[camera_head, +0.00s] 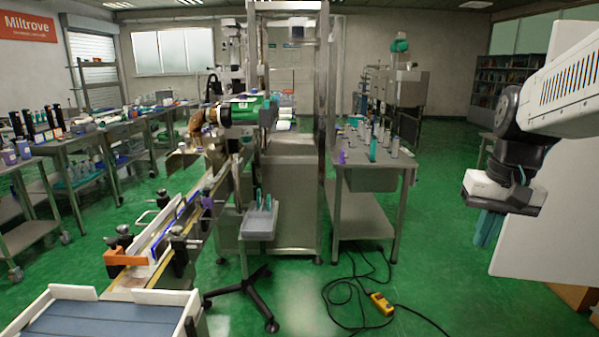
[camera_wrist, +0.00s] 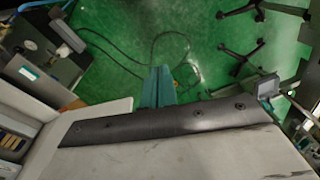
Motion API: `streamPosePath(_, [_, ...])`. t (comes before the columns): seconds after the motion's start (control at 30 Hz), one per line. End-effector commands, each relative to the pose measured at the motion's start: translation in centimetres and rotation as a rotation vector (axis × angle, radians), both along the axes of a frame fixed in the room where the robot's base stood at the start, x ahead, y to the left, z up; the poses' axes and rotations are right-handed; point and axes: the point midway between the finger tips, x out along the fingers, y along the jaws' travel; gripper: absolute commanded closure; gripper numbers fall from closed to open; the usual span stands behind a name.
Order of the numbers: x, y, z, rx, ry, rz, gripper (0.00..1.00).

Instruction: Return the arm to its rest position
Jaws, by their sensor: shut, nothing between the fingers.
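My gripper (camera_head: 487,229) hangs at the right of the head view, below the white and black wrist, with its teal fingers pointing down. The fingers are together and hold nothing. In the wrist view the teal fingers (camera_wrist: 158,88) show at the centre, above green floor. My arm (camera_head: 560,95) comes in from the right edge of the head view, raised and bent down at the wrist. A large pale panel (camera_head: 530,245) stands right beside the gripper; whether they touch is unclear.
A steel machine frame (camera_head: 292,190) stands in the middle. A conveyor (camera_head: 165,235) runs towards it from the front left. A steel table (camera_head: 373,165) with bottles stands right of it. A yellow pendant (camera_head: 381,303) and black cable lie on the green floor. Benches line the left.

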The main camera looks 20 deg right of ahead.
Motion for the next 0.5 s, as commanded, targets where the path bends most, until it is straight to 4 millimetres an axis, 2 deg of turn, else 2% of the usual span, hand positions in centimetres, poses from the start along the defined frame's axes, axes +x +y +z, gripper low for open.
streamPosePath(0.03, [-0.6, 2.9, -0.5, -0.005, 0.012, 0.05, 1.0])
streamPosePath(0.2, [-3.5, 10.1, -2.6, -0.025, 0.043, 0.202, 1.0])
streamPosePath(0.3, [-5.2, 13.3, -3.6, -0.043, 0.043, 0.309, 1.0])
streamPosePath(0.5, [-7.0, 17.1, -4.1, -0.07, 0.002, 0.497, 1.0])
